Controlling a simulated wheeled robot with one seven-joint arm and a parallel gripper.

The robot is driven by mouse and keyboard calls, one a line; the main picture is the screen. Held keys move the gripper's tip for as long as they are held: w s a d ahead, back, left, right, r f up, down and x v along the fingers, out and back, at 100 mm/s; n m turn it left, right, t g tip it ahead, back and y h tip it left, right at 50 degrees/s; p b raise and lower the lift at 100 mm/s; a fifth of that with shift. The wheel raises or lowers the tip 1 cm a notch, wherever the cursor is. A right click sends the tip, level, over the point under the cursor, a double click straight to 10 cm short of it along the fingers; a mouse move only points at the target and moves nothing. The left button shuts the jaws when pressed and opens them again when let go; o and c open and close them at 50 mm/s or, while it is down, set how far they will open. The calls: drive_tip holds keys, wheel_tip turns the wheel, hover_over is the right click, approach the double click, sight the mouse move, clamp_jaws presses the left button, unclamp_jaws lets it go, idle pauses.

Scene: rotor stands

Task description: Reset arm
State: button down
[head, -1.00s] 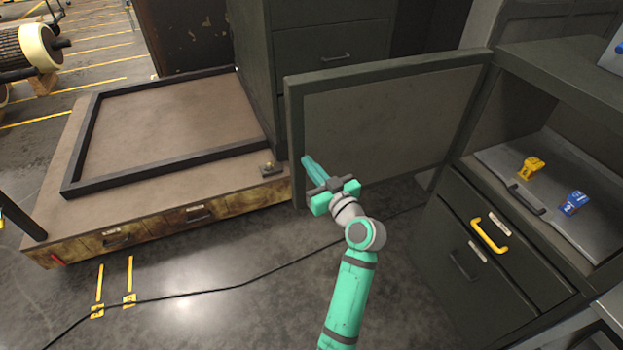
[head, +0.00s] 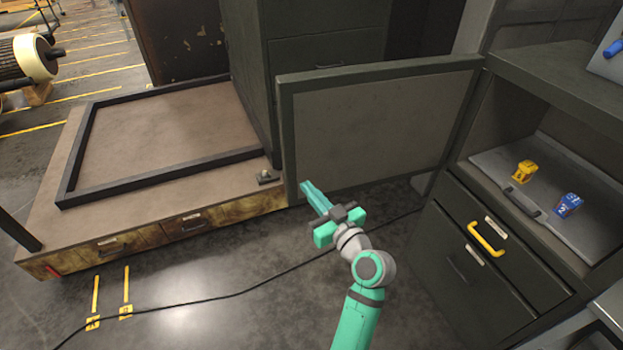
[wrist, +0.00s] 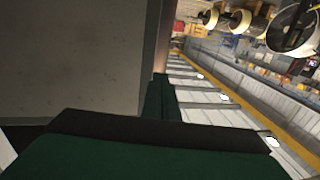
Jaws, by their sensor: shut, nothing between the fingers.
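My gripper (head: 308,191) is shut and empty, at the end of my teal arm in the middle of the head view. Its fingers point up and left, in front of the lower left corner of the open grey cabinet door (head: 375,125). I cannot tell whether they touch the door. In the wrist view my green finger (wrist: 160,100) shows, with a grey panel filling the left side.
Below is a drawer with a yellow handle (head: 486,239). A low wooden platform (head: 150,240) stands at left. A black cable (head: 220,296) crosses the floor.

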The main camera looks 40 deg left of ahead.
drive_tip(key=s+d+f+m+t+h, duration=0.3)
drive_tip(key=d+f+m+h, duration=0.1)
drive_tip(key=d+f, duration=0.4)
drive_tip(key=s+d+f+m+t+h, duration=0.25)
drive_tip(key=d+f+m, duration=0.2)
drive_tip(key=d, duration=0.45)
drive_tip(key=s+d+f+m+t+h, duration=0.2)
drive_tip(key=s+d+f+m+h, duration=0.15)
drive_tip(key=d+f, duration=0.45)
drive_tip(key=s+d+m+t+h, duration=0.15)
drive_tip(key=s+d+h, duration=0.35)
drive_tip(key=s+d, duration=0.6)
drive_tip(key=s+d+r+h, duration=0.1)
drive_tip(key=s+r, duration=0.4)
drive_tip(key=s, duration=0.6)
drive_tip(key=shift+d+m+t+h, duration=0.4)
drive_tip(key=shift+m+h, duration=0.05)
drive_tip(key=shift+h, duration=0.15)
drive_tip(key=c, duration=2.5)
unclamp_jaws()
drive_tip(key=shift+w, duration=0.1)
